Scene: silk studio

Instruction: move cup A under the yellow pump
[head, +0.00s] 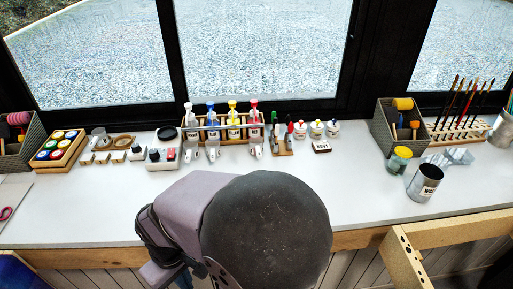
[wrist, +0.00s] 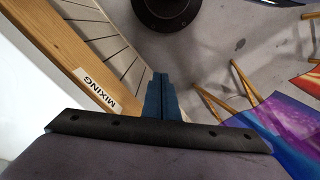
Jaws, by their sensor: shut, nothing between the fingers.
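The yellow pump (head: 233,118) stands in a wooden rack (head: 220,137) at the back middle of the table, between a blue pump (head: 211,118) and a red pump (head: 254,115). A white pump is at the left end of the row. A clear cup-like vessel (head: 99,137) stands at the left back; no letter is readable on it, so I cannot tell whether it is cup A. My gripper (wrist: 159,78) shows in the wrist view as two blue fingers shut together and empty, over the floor beside the table edge. In the head view my arm hides the front middle.
A metal can (head: 425,182) and a yellow-lidded jar (head: 398,160) stand at the right. A paint box (head: 60,148) is at the left. The wrist view shows a wooden edge labelled MIXING (wrist: 97,88), wooden legs and a colourful canvas (wrist: 285,125).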

